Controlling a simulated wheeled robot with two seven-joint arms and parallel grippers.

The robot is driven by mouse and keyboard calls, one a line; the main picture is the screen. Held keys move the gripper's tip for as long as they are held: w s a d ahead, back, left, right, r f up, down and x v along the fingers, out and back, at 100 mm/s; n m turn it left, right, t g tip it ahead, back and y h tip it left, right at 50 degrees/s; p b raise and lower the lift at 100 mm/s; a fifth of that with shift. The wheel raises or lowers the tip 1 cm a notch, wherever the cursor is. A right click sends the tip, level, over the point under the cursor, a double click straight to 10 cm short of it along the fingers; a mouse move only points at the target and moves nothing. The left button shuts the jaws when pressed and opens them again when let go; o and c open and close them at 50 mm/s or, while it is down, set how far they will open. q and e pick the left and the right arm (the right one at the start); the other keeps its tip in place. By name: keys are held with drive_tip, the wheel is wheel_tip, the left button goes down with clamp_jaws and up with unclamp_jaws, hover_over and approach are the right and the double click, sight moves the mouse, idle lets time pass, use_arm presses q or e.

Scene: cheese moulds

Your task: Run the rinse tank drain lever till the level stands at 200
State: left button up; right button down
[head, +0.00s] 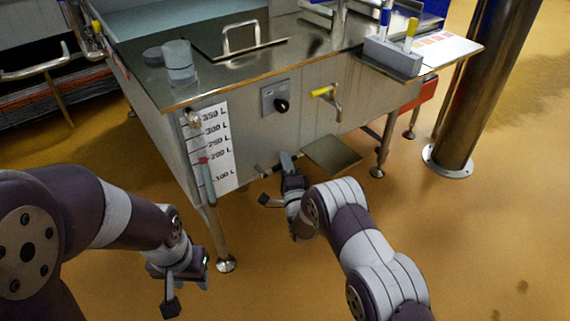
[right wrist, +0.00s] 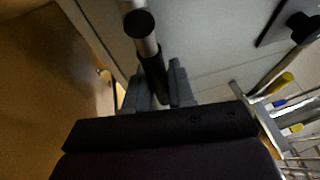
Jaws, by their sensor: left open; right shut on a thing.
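The steel rinse tank (head: 300,135) stands ahead in the head view. On its front left is a white scale (head: 222,165) marked from 100 L to 350 L. A sight tube (head: 209,185) runs beside it, with a red mark (head: 203,160) about level with the 200 L label; the exact liquid level is too small to read. My right gripper (right wrist: 158,85) is shut on the black grip of the drain lever (right wrist: 152,68), low at the tank front. In the head view the right gripper (head: 289,178) partly hides the lever. My left gripper (head: 188,287) is open and empty, above the floor.
A yellow-handled tap (head: 322,92) and a black knob (head: 281,105) are on the tank front. A steel plate (head: 331,154) juts out beside my right gripper. A tank leg (head: 221,240) stands near my left gripper. A steel column (head: 485,90) stands at right.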

drive_tip(key=n, duration=0.1)
drive_tip(key=r+n+y, duration=0.1)
drive_tip(key=n, duration=0.1)
drive_tip(key=shift+r+t, duration=0.25)
drive_tip(key=shift+t, duration=0.15)
drive_tip(key=shift+s+a+r+n+y+b, duration=0.2)
drive_tip(key=shift+r+n+y, duration=0.3)
drive_tip(key=shift+n, duration=0.55)
drive_tip(key=shift+s+a+r+n+y+b, duration=0.15)
drive_tip(key=shift+r+n+y, duration=0.3)
drive_tip(key=shift+n, duration=0.6)
drive_tip(key=shift+y, duration=0.35)
drive_tip(key=c, duration=1.1)
unclamp_jaws()
drive_tip(key=shift+o, duration=0.2)
drive_tip(key=shift+s+d+p, duration=0.1)
drive_tip(key=shift+s+p, duration=0.2)
drive_tip(key=shift+p, duration=0.05)
drive_tip(key=p+v, duration=0.4)
drive_tip(key=v, duration=0.8)
drive_tip(key=shift+f, duration=0.2)
